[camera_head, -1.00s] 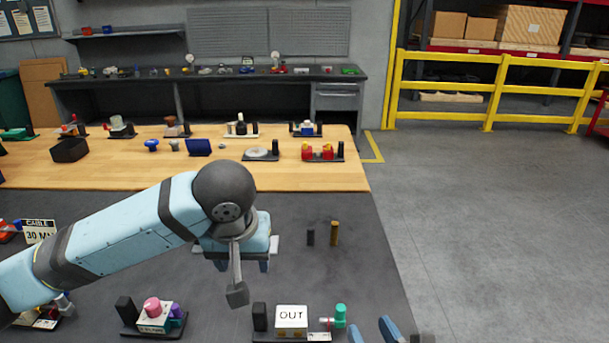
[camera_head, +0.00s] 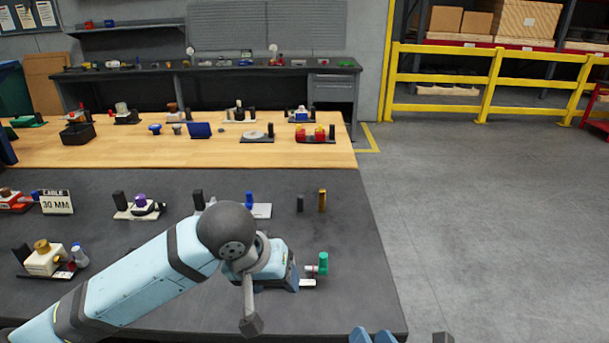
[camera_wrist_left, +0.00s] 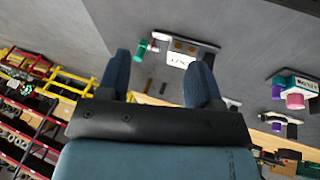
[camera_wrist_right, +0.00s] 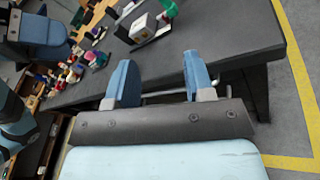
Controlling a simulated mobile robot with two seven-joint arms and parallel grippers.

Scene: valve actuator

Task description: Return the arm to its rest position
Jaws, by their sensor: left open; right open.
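My left arm comes in from the left in the head view, above the dark worktable. Its gripper (camera_head: 290,282) is beside the fixture with the green knob (camera_head: 323,263) and hides most of it. In the left wrist view, the two blue fingers (camera_wrist_left: 160,80) are apart with nothing between them; a white labelled block (camera_wrist_left: 180,60) lies beyond the tips. My right gripper (camera_head: 372,336) shows only at the bottom edge of the head view. In the right wrist view, its fingers (camera_wrist_right: 160,82) are apart and empty, near the dark table's edge.
The dark worktable (camera_head: 340,230) holds several fixtures, a "CABLE 30 MM" sign (camera_head: 56,202) and a brown peg (camera_head: 322,200). A wooden table (camera_head: 345,160) stands behind. The floor to the right is clear up to the yellow railing (camera_head: 490,80).

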